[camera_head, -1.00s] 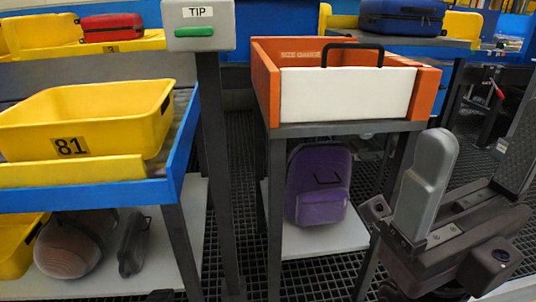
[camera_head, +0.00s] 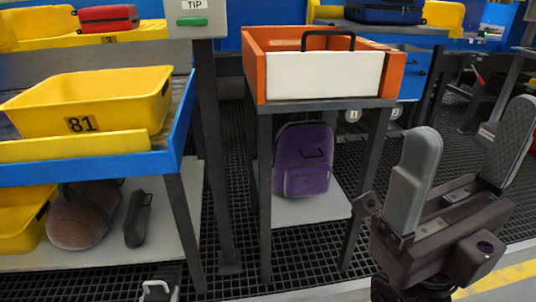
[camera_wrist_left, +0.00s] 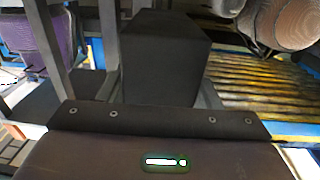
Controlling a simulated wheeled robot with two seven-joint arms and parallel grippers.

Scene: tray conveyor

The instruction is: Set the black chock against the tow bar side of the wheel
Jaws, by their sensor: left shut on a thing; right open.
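My left gripper (camera_head: 158,291) just shows at the bottom edge of the head view, its grey fingertips around something dark. In the left wrist view a black block (camera_wrist_left: 165,55), which looks like the black chock, fills the space between the grey fingers, and the gripper is shut on it. My right gripper (camera_head: 465,165) is open and empty at the right of the head view, its two grey fingers wide apart. I cannot make out the wheel or the tow bar in either view.
A yellow tray marked 81 (camera_head: 150,103) sits on a blue-edged conveyor at left. An orange and white size gauge box (camera_head: 330,78) tops a grey stand.

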